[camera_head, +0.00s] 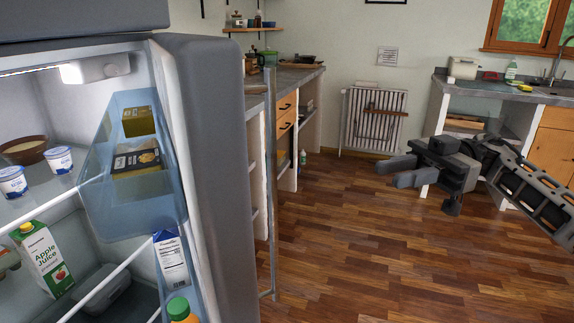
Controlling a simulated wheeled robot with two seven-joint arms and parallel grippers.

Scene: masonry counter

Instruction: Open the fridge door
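The fridge door (212,160) stands open at the left, with its inner side and door bins (128,205) facing me. Its long vertical grey handle (271,190) is on the outer side, at the right of the door. The lit fridge interior (30,110) shows at the far left. My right gripper (392,173) is to the right of the door, well clear of the handle. Its two fingers point left, appear slightly apart, and hold nothing. My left gripper is not in view.
Inside the fridge are a brown bowl (25,151), white tubs (58,160) and an apple juice carton (45,258). The door bins hold boxes and bottles. A counter (285,80) runs behind the door. The wooden floor (360,250) is clear; a sink counter stands at the right.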

